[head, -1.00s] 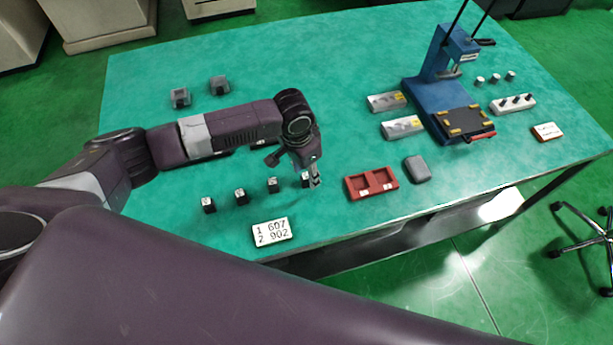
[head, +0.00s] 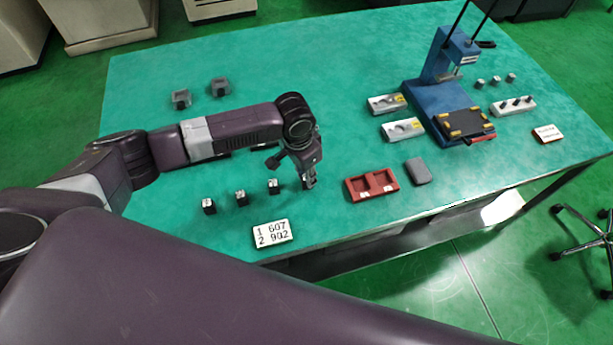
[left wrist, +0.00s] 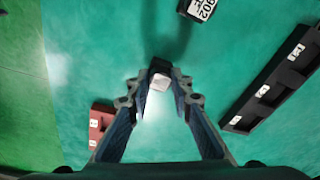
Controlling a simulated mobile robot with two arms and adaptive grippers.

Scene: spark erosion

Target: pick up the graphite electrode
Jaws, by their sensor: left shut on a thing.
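My left gripper (head: 309,184) is at the right end of a row of small black blocks with white tops. It is shut on a small dark block with a pale face, the graphite electrode (left wrist: 160,78), seen between its fingertips in the left wrist view. In the head view the fingers mostly hide this block, and I cannot tell whether it is clear of the table. Three like blocks stand to the left: a near one (head: 273,187), a middle one (head: 241,198) and a far-left one (head: 209,206). My right gripper is not in view.
A white number card (head: 271,233) lies in front of the row. A red two-pocket tray (head: 371,186) and a grey rounded block (head: 418,171) lie to the right. A blue press-like stand (head: 436,92) is farther back.

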